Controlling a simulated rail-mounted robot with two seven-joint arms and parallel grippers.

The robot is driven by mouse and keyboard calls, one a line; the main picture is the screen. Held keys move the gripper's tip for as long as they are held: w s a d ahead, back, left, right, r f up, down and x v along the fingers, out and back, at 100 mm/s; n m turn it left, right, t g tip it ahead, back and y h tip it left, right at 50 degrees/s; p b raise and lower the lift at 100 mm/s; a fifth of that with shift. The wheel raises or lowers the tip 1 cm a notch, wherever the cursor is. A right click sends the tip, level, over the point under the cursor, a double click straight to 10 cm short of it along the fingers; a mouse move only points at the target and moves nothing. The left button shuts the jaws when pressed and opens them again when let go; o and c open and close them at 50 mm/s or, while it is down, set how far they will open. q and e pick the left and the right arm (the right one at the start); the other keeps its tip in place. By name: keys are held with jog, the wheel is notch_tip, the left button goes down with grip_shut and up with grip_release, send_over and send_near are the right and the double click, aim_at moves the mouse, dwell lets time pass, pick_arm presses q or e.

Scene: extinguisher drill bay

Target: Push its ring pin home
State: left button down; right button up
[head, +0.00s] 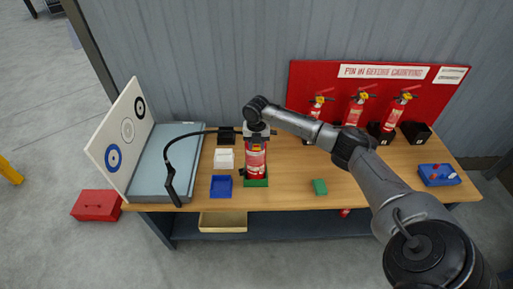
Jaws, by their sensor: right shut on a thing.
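A red fire extinguisher (256,165) stands upright on a green base (256,183) near the middle of the bench. Its black hose (185,139) arches left to a black horn (172,185) that hangs at the grey tray's edge. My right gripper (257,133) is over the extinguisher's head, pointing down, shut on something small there. The gripper and wrist hide the head, so I cannot make out the ring pin or how deep it sits. My left gripper is not in view.
Three extinguishers stand before a red sign board (440,100).

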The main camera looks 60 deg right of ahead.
jog(key=shift+w+d+f+b, duration=0.1)
jog(key=shift+w+d+b, duration=0.15)
jog(key=shift+d+b, duration=0.2)
jog(key=shift+w+d+b, duration=0.3)
jog(key=shift+w+d, duration=0.05)
jog(key=shift+d, duration=0.15)
jog(key=shift+w+d+b, duration=0.4)
jog(key=shift+d+b, duration=0.05)
jog(key=shift+d, duration=0.2)
jog(key=shift+w+d+b, duration=0.35)
jog(key=shift+d+b, duration=0.1)
jog(key=shift+d, duration=0.15)
jog(key=shift+w+d+b, duration=0.25)
jog(key=shift+d+b, duration=0.05)
jog(key=shift+d, duration=0.05)
jog(key=shift+d, duration=0.15)
jog(key=shift+p, duration=0.3)
dwell(0.4)
jog(key=shift+p, duration=0.4)
